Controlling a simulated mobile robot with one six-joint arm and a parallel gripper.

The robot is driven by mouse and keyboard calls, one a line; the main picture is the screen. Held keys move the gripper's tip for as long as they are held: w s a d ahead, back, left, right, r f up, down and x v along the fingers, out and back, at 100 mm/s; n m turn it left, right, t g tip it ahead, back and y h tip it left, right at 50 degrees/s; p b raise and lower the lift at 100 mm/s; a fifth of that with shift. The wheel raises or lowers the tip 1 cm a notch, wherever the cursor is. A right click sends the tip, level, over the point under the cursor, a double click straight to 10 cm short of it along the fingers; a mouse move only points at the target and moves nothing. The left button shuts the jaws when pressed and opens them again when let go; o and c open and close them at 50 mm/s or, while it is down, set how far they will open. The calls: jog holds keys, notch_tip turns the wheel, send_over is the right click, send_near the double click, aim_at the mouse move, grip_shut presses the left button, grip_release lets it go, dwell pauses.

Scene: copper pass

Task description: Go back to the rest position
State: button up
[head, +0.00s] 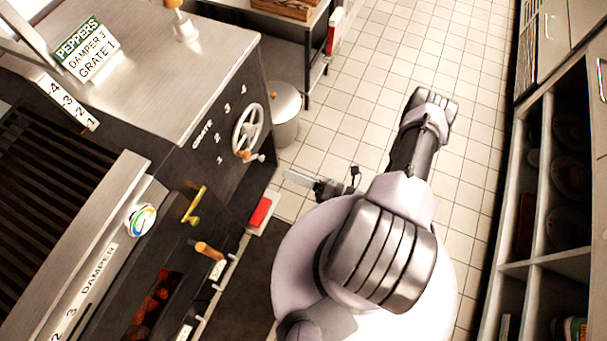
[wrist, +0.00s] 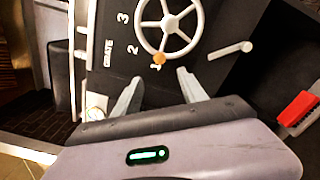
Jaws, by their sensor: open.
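My gripper (wrist: 160,74) is open and empty, its two pale fingers spread in the wrist view. In the head view the gripper (head: 300,180) shows small and partly hidden by my arm, over the tiled floor to the right of the grill. The spoked grate handwheel (head: 248,130) is on the grill's dark front panel. In the wrist view the handwheel (wrist: 168,25) lies beyond the fingertips, its orange knob at its lower rim. In the head view the fingers are apart from the wheel.
A round metal bin (head: 286,115) stands behind. Shelving (head: 545,200) runs along the right. Tiled floor (head: 400,50) is clear behind my arm.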

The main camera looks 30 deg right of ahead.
jog(key=v, duration=0.2)
jog(key=shift+s+d, duration=0.2)
jog(key=shift+s, duration=0.1)
jog(key=w+a+r+n+g+y, duration=0.1)
jog(key=w+a+r+n+g, duration=0.1)
jog(key=r+n+g, duration=0.7)
jog(key=w+a+r+n+g, duration=0.1)
jog(key=r+n+g, duration=0.4)
jog(key=r+n, duration=0.75)
jog(key=s+a+r+n+t+h, duration=0.2)
jog(key=s+a+r+n+h, duration=0.1)
jog(key=r+n, duration=0.4)
jog(key=s+a+r+n+t+h, duration=0.3)
jog(key=s+r+n+h, duration=0.2)
jog(key=r, duration=0.9)
jog(key=n+h, duration=0.1)
jog(key=n, duration=0.1)
jog(key=shift+s+r+n+h, duration=0.15)
jog(key=shift+s+n+h, duration=0.15)
jog(key=shift+s+n, duration=0.1)
jog(key=shift+a, duration=0.15)
jog(key=shift+c, duration=0.4)
